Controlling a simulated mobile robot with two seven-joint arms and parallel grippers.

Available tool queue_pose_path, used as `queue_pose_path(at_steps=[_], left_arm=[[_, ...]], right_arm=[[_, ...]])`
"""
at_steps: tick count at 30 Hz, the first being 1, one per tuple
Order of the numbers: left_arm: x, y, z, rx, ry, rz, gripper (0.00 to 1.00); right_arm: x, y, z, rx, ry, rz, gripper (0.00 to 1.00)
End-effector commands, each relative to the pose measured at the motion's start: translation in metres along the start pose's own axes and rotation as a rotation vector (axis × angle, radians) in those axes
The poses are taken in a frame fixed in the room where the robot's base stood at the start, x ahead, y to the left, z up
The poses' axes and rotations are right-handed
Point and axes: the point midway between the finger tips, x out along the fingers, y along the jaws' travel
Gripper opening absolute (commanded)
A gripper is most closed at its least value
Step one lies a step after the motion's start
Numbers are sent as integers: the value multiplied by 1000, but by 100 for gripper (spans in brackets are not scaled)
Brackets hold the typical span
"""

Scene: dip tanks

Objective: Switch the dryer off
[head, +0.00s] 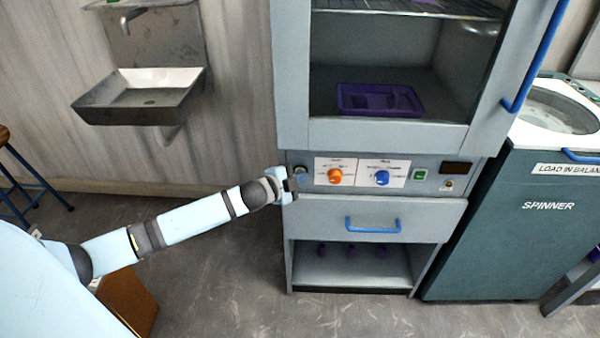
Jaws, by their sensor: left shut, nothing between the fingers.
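The dryer is a grey cabinet (290,80) with a window in its upper part. Its control panel has an orange knob (335,177), a blue knob (382,178), a green button (420,175) and a dark display (455,168). A small dark round control (300,171) sits at the panel's left end, partly behind my gripper. My left gripper (292,185) is shut and empty at the panel's left edge, close to that control; I cannot tell whether it touches. The lettering on the panel is too small to read. My right gripper is not in view.
A blue door handle (536,55) runs along the right side. A drawer with a blue handle (372,225) lies below the panel. A purple tray (380,99) is inside the cabinet. The spinner (480,220) stands right, a metal sink (140,95) hangs left. Floor between is clear.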

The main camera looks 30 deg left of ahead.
Motion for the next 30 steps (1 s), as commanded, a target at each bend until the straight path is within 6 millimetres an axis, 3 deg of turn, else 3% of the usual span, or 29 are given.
queue_pose_path(at_steps=[17, 30], left_arm=[[-7, 5, -5, 0, 0, 0, 0], [-35, 25, -26, -2, 0, 1, 0]], right_arm=[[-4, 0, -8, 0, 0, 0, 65], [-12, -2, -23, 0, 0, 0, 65]])
